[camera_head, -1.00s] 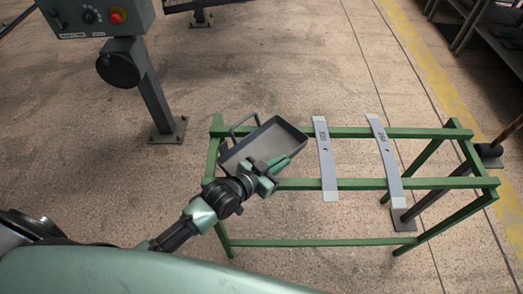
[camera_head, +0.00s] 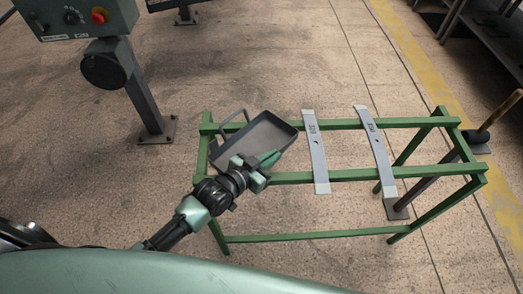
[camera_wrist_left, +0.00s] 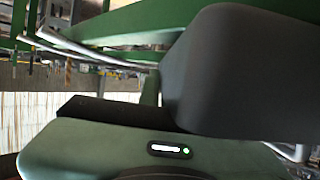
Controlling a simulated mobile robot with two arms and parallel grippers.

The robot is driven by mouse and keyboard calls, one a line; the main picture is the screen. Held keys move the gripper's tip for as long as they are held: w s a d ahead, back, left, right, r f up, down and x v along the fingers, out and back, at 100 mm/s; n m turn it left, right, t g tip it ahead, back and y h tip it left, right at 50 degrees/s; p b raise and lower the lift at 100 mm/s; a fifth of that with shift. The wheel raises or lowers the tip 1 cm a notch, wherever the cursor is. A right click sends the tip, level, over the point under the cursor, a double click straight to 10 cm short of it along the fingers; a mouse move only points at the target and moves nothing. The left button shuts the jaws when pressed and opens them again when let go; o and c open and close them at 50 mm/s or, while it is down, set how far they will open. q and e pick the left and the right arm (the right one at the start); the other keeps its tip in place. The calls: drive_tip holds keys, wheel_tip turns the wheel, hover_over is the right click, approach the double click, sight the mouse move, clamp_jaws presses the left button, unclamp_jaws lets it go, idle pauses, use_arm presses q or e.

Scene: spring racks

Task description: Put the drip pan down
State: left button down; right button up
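The drip pan (camera_head: 267,133) is a shallow grey rectangular tray with a bar handle (camera_head: 232,121) at its far left. In the head view it lies over the left end of the green rack (camera_head: 345,177), slanted to the rails. I cannot tell whether it touches them. My left gripper (camera_head: 262,163) is at the pan's near edge and looks shut on it, a green finger running along the rim. In the left wrist view a dark grey surface (camera_wrist_left: 240,70), probably the pan, fills the right side close up; the grip itself is hidden. My right gripper is not in view.
Two flat grey spring leaves (camera_head: 316,155) and (camera_head: 377,150) lie across the rack rails, right of the pan. A post with a control box (camera_head: 75,18) stands at the left. A wooden-handled tool (camera_head: 500,108) leans at the rack's right end.

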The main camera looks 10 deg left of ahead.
use_arm(q)
drive_tip(key=shift+r, duration=0.1)
wheel_tip(320, 180, up, 20)
drive_tip(key=a+r+n+t+y, duration=0.1)
drive_tip(key=a+r+n+y, duration=0.4)
drive_tip(key=a+r, duration=0.6)
wheel_tip(320, 180, up, 2)
drive_tip(key=shift+w+r+n+t+y, duration=0.15)
drive_tip(key=shift+n+t+y, duration=0.25)
drive_tip(key=shift+y, duration=0.5)
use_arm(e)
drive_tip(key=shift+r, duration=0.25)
use_arm(q)
drive_tip(key=shift+w, duration=0.1)
